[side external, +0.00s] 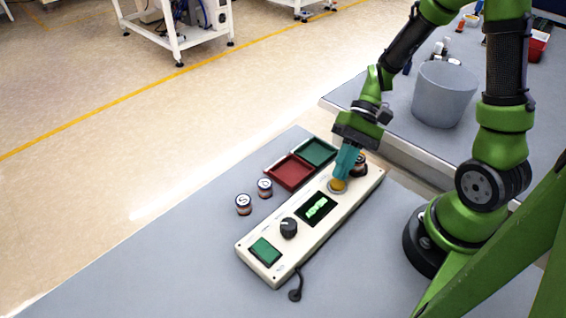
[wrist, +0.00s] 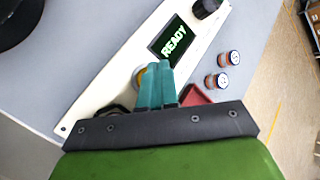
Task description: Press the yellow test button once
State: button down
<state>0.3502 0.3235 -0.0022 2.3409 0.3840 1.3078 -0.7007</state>
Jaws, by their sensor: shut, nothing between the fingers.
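The yellow test button (side external: 338,185) is a small round button in a metal-coloured ring on the long cream control panel (side external: 262,220). My gripper (side external: 341,176) is shut and empty, its teal fingertips directly over the button. I cannot tell whether the tips touch it. In the wrist view a sliver of the yellow button (wrist: 140,78) shows beside the shut fingers (wrist: 153,68); they hide the rest. The panel's display (wrist: 173,39) reads "READY" in green. The display (side external: 316,209) also shows in the side view.
The panel also carries a black knob (side external: 289,228), a green square (side external: 264,251) and a dark round part (side external: 359,165) close beside my gripper. A red tray (side external: 290,171), a green tray (side external: 318,151) and two small cylinders (side external: 244,204) stand behind. A grey bin (side external: 443,95) is on the other table.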

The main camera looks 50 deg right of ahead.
jog(key=shift+f, duration=0.1)
dwell(0.7)
jog(key=shift+f, duration=0.35)
jog(key=shift+f, duration=0.5)
dwell(0.6)
jog(key=shift+r, duration=0.95)
jog(key=shift+r, duration=2.55)
